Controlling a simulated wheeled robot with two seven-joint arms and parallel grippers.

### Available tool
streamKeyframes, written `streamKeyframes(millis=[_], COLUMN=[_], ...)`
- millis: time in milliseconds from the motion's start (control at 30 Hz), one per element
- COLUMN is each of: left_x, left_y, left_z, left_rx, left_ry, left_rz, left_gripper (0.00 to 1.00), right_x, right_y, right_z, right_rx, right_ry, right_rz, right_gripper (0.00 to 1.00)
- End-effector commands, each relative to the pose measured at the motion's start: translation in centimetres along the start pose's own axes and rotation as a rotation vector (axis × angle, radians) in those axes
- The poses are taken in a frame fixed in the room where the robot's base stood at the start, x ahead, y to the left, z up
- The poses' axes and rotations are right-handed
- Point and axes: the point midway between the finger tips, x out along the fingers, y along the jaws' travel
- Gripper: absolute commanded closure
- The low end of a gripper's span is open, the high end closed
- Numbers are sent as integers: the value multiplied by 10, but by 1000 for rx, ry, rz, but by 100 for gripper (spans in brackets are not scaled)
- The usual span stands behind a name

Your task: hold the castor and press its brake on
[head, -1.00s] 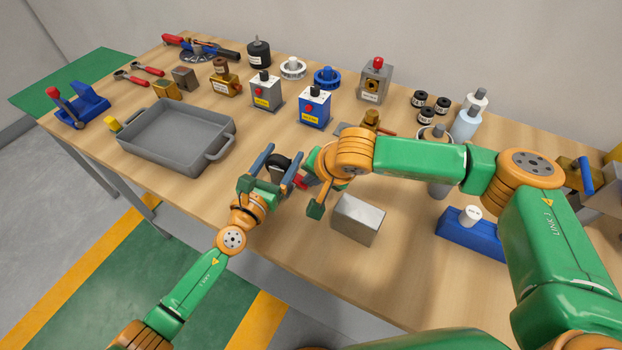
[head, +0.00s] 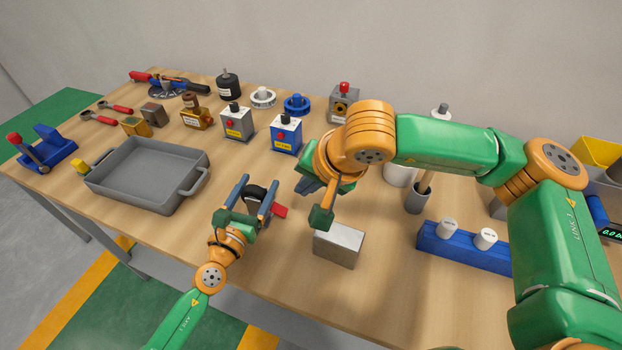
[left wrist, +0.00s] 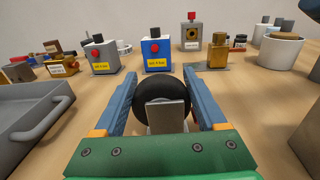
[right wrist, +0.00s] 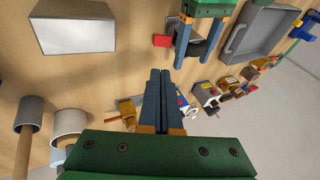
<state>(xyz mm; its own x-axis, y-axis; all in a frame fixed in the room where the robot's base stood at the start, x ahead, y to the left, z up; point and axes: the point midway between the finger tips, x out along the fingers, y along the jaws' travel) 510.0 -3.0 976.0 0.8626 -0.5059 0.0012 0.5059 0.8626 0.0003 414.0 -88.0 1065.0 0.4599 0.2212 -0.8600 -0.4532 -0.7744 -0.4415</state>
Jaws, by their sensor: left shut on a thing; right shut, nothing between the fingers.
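The castor (head: 256,192) has a black wheel, a grey metal bracket and a red brake pedal (head: 279,211). My left gripper (head: 257,190) is shut on the castor near the table's front edge; the left wrist view shows the wheel (left wrist: 158,91) and bracket between its blue fingers. The red pedal (right wrist: 162,41) sticks out to one side in the right wrist view. My right gripper (right wrist: 160,78) is shut and empty, apart from the castor; in the head view it is to the castor's right and its fingertips are partly hidden. I cannot tell whether the pedal is down.
A grey metal block (head: 339,246) stands to the right of the castor, below my right arm. A grey tray (head: 150,175) lies to the left. Blue and grey labelled boxes (head: 286,137) stand behind. A blue rack (head: 463,247) with white-capped items is at the right.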

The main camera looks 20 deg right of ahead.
Motion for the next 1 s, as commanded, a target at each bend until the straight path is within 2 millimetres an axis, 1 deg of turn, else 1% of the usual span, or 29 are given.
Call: streamKeyframes(millis=[33,100,233,367,667,700,767,800,1000], left_x=[0,0,0,0,0,0,0,0,-1], left_y=[0,-1,-1,-1,-1,-1,0,0,0], left_z=[-1,-1,-1,-1,-1,-1,-1,-1,-1], left_rx=[0,0,0,0,0,-1,0,0,-1], left_ry=[3,3,3,3,3,3,3,2,1], left_rz=[-2,-2,-2,-2,-2,-2,-1,-1,-1], left_gripper=[100,100,100,100,100,18,2,0,0], right_x=[-9,-21,-34,-38,-38,-38,-38,-38,-38], right_y=[0,0,0,0,0,0,0,0,0], right_z=[-1,0,0,0,0,0,0,0,0], right_rx=[0,-1,0,0,0,0,0,0,0], right_ry=[3,2,2,0,0,0,0,0,0], right_rz=[-3,-2,-1,0,0,0,0,0,0], right_gripper=[100,100,100,100,100,100,100,100,100])
